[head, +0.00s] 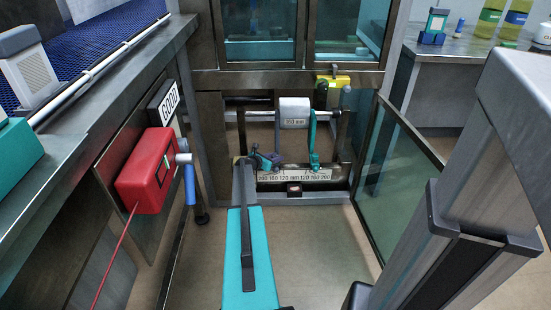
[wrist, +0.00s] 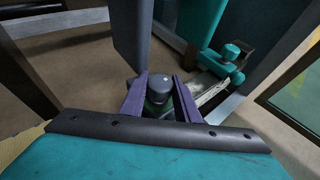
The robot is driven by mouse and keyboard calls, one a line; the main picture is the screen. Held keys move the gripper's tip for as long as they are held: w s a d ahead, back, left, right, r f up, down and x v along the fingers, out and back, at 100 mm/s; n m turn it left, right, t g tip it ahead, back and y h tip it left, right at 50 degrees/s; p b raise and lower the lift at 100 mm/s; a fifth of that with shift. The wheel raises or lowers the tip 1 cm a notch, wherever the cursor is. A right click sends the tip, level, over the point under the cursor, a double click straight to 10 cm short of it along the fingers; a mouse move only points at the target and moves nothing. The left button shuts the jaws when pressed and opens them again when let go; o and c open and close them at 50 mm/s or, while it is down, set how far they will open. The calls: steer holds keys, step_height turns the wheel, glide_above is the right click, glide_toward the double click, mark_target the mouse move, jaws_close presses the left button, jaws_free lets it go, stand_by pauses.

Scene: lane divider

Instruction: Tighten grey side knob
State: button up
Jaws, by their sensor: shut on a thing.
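A grey, round-topped knob (wrist: 160,86) stands between the two purple fingers of my gripper (wrist: 161,98) in the wrist view. The fingers are closed on its sides. Its lower part looks dark and greenish and is partly hidden. In the head view, my teal arm reaches forward from the bottom, and my gripper (head: 243,164) is at the left end of the lane divider, by a teal bracket (head: 265,161). The knob cannot be made out clearly there. A numbered scale (head: 295,176) runs to the right, and a second teal guide (head: 314,143) hangs above it.
An open glass door (head: 395,185) stands on the right. In the wrist view, a dark upright plate (wrist: 132,42) is close behind the knob. The floor (head: 320,245) between is clear.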

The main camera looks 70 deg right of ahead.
steer(key=shift+a+m+g+y, duration=0.1)
steer(key=shift+m+g+y, duration=0.2)
steer(key=shift+m+g, duration=0.3)
steer(key=shift+s+a, duration=0.35)
steer(key=shift+s, duration=0.1)
steer(key=o, duration=1.1)
steer(key=shift+r, duration=0.15)
steer(key=shift+c, duration=0.2)
steer(key=shift+d, duration=0.1)
steer(key=shift+w, duration=0.2)
steer(key=shift+w+a+r+p, duration=0.15)
steer(key=shift+w+a+p, duration=0.05)
steer(key=shift+a+p, duration=0.1)
steer(key=p+v, duration=0.1)
steer(key=v, duration=0.5)
steer(key=shift+a+p, duration=0.3)
steer(key=shift+w, duration=0.1)
